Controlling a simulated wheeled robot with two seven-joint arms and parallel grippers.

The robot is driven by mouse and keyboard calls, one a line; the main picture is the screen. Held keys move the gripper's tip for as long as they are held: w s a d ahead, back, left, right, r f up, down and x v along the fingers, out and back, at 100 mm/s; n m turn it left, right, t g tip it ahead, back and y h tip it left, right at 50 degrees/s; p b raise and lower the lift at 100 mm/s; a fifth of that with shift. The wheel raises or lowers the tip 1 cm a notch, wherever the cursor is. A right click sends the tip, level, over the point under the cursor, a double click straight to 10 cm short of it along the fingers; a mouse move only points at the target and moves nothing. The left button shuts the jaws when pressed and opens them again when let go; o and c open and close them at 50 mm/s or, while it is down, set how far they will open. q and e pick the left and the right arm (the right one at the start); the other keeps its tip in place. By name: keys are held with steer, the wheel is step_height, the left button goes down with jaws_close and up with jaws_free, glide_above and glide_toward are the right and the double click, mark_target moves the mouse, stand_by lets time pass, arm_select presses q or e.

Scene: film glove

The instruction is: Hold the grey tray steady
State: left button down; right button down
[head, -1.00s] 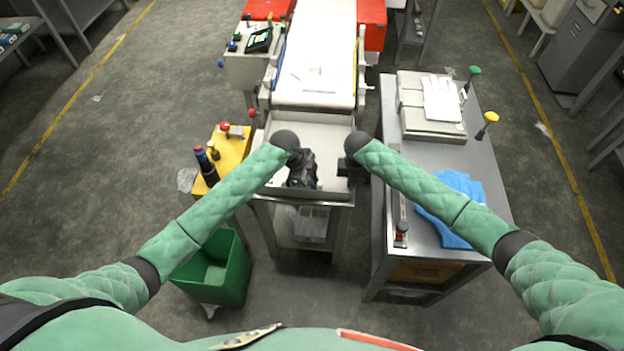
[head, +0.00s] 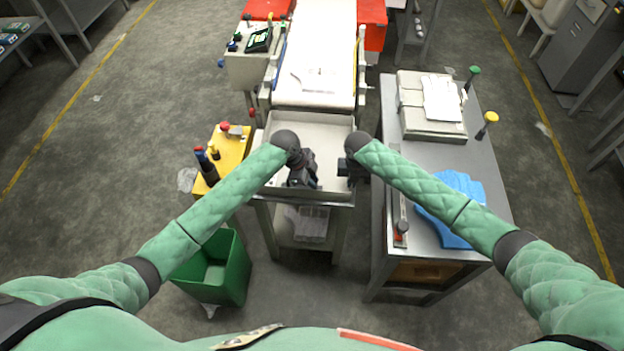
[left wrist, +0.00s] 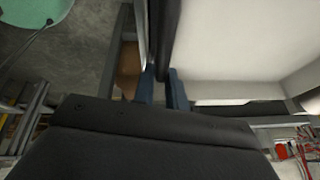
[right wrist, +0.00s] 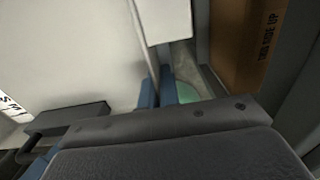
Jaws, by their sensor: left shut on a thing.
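The grey tray (head: 325,130) is a shallow, pale open box on a metal stand at the end of the conveyor. Its visible floor looks empty. My left gripper (head: 302,180) is at the tray's near side, shut on its rim; its blue fingers (left wrist: 162,88) show beside the pale tray interior (left wrist: 235,40) in the left wrist view. My right gripper (head: 346,170) is at the tray's right side. In the right wrist view its blue fingers (right wrist: 157,93) are close together at the tray wall (right wrist: 140,55); whether they grip it is unclear.
The conveyor (head: 318,50) runs back from the tray, with a clear film or sheet on it. A metal table (head: 430,165) at right holds a blue glove (head: 452,205) and a sealing machine (head: 428,110). A yellow stand (head: 228,150) and green bin (head: 215,268) are left.

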arm_select(q)
steer(key=shift+w, duration=2.4)
stand_by(3.4)
stand_by(0.4)
steer(key=c, duration=1.3)
jaws_free()
steer(key=shift+c, duration=0.2)
steer(key=v, duration=1.2)
arm_select(e)
steer(key=c, duration=1.6)
jaws_free()
